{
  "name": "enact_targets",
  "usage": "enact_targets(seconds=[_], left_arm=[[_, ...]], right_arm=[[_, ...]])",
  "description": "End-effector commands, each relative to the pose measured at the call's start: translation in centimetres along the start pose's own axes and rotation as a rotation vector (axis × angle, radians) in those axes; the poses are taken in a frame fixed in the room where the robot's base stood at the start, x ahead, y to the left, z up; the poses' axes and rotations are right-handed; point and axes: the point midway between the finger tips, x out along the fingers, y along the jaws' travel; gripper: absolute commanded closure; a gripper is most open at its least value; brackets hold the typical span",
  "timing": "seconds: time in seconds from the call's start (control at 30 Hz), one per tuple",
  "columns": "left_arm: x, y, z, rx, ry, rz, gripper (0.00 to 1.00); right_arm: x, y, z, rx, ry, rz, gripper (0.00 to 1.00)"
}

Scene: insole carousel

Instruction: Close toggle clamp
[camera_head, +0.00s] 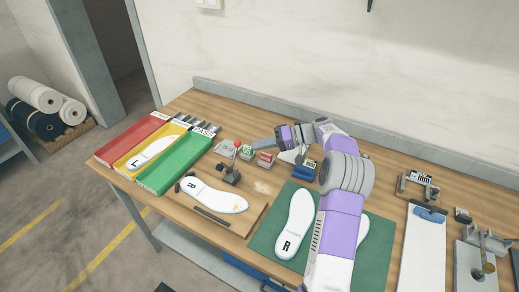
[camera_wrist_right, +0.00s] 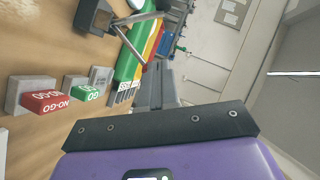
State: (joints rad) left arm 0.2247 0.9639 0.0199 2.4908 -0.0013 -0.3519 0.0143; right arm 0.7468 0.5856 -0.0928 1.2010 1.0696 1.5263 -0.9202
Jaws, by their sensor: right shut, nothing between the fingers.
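The toggle clamp (camera_head: 229,174) is dark and stands at the back edge of a wooden fixture board, its lever rising to a red knob (camera_head: 237,144). A white insole (camera_head: 215,196) lies flat on the board in front of it. My right gripper (camera_head: 256,143) is shut and empty, reaching left just to the right of the red knob; I cannot tell whether they touch. In the wrist view its grey fingers (camera_wrist_right: 155,90) are together, and part of the dark clamp (camera_wrist_right: 137,20) shows at the top, cut off by the edge. My left gripper is not in view.
Red, yellow and green trays (camera_head: 175,163) lie left of the board. A green GO block (camera_head: 247,152) and a red NO-GO block (camera_head: 265,159) stand below my right gripper. A green mat (camera_head: 268,236) with another insole (camera_head: 294,225) lies to the right.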

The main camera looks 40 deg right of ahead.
Motion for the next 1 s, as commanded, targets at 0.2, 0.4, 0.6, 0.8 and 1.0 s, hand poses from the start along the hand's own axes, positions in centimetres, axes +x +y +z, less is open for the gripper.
enact_targets(seconds=[0.2, 0.4, 0.6, 0.8, 1.0], left_arm=[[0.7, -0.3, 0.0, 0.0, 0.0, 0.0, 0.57], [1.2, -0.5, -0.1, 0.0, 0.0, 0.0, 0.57], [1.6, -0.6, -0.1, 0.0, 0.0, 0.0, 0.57], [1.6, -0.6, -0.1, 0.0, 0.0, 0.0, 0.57], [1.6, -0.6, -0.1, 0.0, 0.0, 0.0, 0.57]], right_arm=[[5.1, 0.0, 0.1, 0.001, -0.004, -0.003, 1.0], [8.0, 0.1, 1.1, 0.003, -0.001, -0.002, 1.0], [9.3, 0.1, 2.5, 0.002, 0.0, -0.001, 1.0], [9.8, 0.0, 2.9, 0.002, 0.0, -0.001, 1.0], [9.7, 0.0, 2.9, 0.001, 0.0, -0.001, 1.0]])
